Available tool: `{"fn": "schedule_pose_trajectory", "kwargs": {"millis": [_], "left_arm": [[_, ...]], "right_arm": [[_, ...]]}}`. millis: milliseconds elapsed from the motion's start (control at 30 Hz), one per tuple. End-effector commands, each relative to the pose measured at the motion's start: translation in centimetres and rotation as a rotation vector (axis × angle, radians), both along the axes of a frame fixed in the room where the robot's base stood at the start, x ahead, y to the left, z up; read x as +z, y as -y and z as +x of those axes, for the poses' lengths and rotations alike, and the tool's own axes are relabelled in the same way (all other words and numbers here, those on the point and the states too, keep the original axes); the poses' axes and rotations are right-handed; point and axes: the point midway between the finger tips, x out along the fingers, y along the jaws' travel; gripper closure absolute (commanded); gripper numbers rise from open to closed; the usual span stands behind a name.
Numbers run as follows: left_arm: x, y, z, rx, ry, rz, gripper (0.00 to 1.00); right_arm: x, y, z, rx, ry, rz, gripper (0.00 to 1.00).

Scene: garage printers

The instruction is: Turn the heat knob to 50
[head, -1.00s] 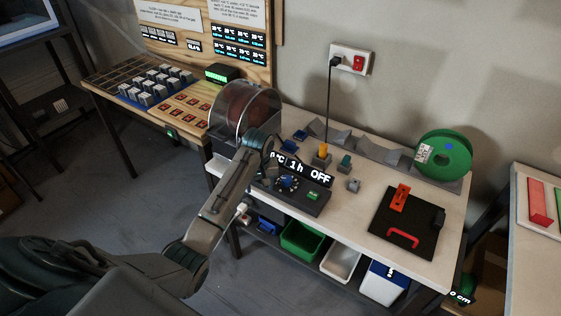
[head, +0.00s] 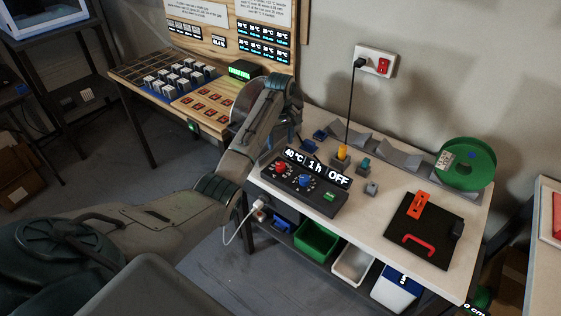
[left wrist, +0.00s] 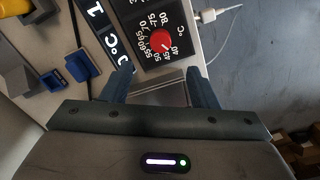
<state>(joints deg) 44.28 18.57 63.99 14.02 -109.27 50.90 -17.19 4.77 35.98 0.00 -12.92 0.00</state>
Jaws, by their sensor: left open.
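The red heat knob (head: 281,168) sits at the left end of a dark control box (head: 312,198). The display (head: 317,168) above it reads 40 °C, 1h, OFF. In the left wrist view the red knob (left wrist: 161,39) is ringed by white numbers from 40 to 80. Its small white mark is near the 40 to 45 side. My left gripper (left wrist: 160,88) is open and empty, apart from the knob, which shows just beyond and between its fingertips. In the head view my left arm is raised behind and left of the box. My right gripper is out of view.
A blue knob (head: 305,180) and a green button (head: 329,196) share the box. An orange-topped piece (head: 342,152) and small blue parts stand close behind it. A green spool (head: 465,163) and black plate (head: 423,230) lie to the right. A white plug (left wrist: 207,16) is near the knob.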

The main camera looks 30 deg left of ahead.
Motion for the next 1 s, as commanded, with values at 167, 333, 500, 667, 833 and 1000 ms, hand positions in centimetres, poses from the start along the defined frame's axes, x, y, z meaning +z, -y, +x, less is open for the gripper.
{"fn": "schedule_pose_trajectory", "kwargs": {"millis": [167, 333, 500, 667, 833, 1000], "left_arm": [[-3.1, 0.1, -0.1, -0.001, -0.005, -0.001, 0.46], [-6.3, 0.1, -0.1, -0.002, -0.004, 0.0, 0.46], [-8.8, 0.1, -0.1, -0.002, -0.002, 0.0, 0.46], [-9.8, 0.0, -0.1, -0.002, -0.001, 0.001, 0.46], [-10.0, 0.0, -0.1, -0.003, 0.0, 0.001, 0.46], [-9.9, 0.1, -0.1, -0.003, 0.0, 0.001, 0.58]], "right_arm": [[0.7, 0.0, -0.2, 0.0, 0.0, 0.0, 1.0], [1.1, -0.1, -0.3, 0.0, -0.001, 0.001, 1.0], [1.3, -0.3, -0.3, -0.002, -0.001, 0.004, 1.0], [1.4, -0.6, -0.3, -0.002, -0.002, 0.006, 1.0], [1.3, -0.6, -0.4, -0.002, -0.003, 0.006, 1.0], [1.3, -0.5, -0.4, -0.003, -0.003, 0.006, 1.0]]}}
